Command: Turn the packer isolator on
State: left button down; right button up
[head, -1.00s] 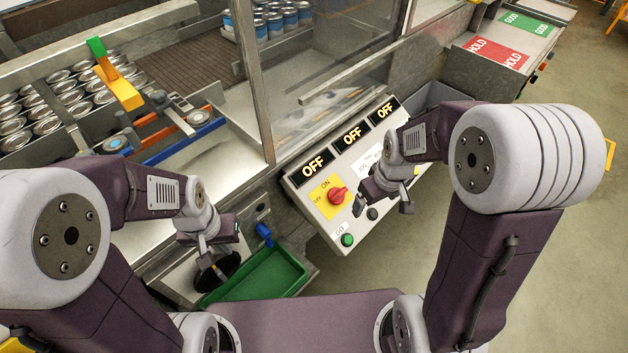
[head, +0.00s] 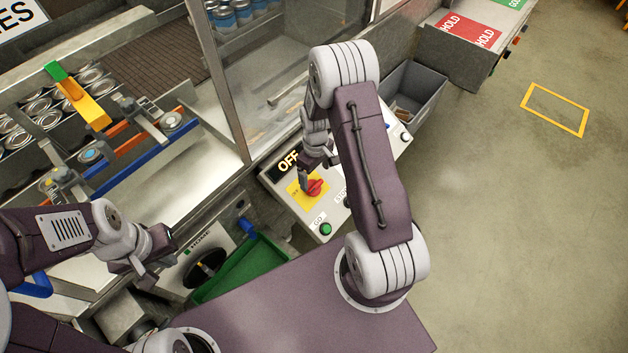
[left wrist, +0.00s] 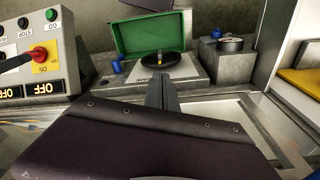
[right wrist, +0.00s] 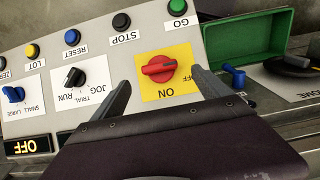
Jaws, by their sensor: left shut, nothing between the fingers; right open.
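The isolator is a red rotary knob (head: 315,187) on a yellow plate on the sloped control panel. In the right wrist view the knob (right wrist: 159,68) has its bar lying roughly level, with upside-down ON printed below it. My right gripper (right wrist: 161,78) is open, one finger on each side of the knob in that view; I cannot tell whether they touch it. In the head view my right gripper (head: 318,163) is just above the knob, partly hidden by my arm. My left gripper (head: 160,262) is shut and empty, left of the panel; its fingers show in the left wrist view (left wrist: 161,90).
Lit OFF displays (right wrist: 24,147) line the panel. The green GO button (right wrist: 179,6), black STOP button (right wrist: 121,21) and other selectors sit close to the knob. A green tray (head: 242,268) lies beside the panel. A grey bin (head: 428,88) stands beyond it.

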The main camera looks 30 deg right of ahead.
aim_at(315, 185)
notch_tip(315, 185, down, 5)
jog(key=shift+w+d+r+p, duration=0.1)
jog(key=shift+p, duration=0.4)
jog(key=shift+f, duration=0.5)
jog(key=c, duration=1.4)
jog(key=shift+o, duration=0.2)
